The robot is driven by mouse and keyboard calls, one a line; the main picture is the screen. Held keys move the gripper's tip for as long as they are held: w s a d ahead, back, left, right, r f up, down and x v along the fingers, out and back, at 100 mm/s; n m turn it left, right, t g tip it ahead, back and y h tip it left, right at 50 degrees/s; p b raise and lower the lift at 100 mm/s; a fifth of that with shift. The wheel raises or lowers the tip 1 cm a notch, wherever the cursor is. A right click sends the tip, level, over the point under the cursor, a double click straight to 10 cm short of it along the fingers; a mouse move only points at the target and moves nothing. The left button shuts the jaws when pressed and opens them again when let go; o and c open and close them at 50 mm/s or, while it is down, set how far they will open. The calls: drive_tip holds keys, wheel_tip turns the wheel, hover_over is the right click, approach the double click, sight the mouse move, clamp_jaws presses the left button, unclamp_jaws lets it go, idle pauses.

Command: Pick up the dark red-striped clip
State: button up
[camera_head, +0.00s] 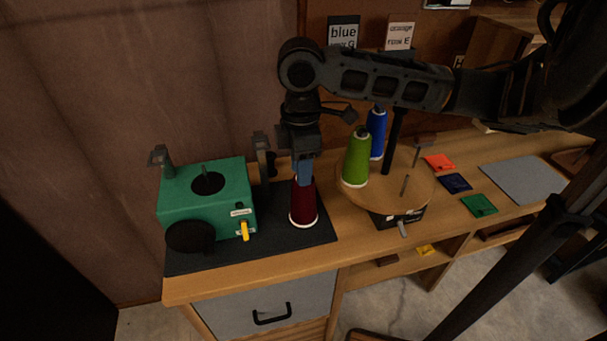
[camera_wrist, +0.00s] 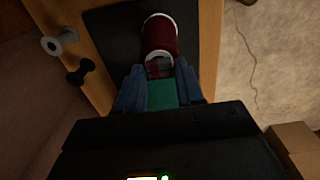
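My gripper (camera_head: 303,178) points down over the dark mat, with blue fingers. A dark red cone of thread (camera_head: 303,203) with a white lower rim stands upright right under the fingertips. In the wrist view my gripper (camera_wrist: 161,72) has its fingers apart, one on each side of a small grey and dark red piece (camera_wrist: 158,69) at the cone's near end. This piece may be the dark red-striped clip, but it is too small and dim to tell. Whether the fingers touch it is not clear. Teal green shows between the fingers, probably the machine beyond.
A green machine (camera_head: 205,190) stands left of the cone on the dark mat (camera_head: 280,252). Right of it, a round wooden turntable (camera_head: 405,193) holds a green cone (camera_head: 355,160) and a blue cone (camera_head: 376,135). Coloured patches and a grey sheet (camera_head: 523,177) lie further right.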

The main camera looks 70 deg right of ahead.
clamp_jaws()
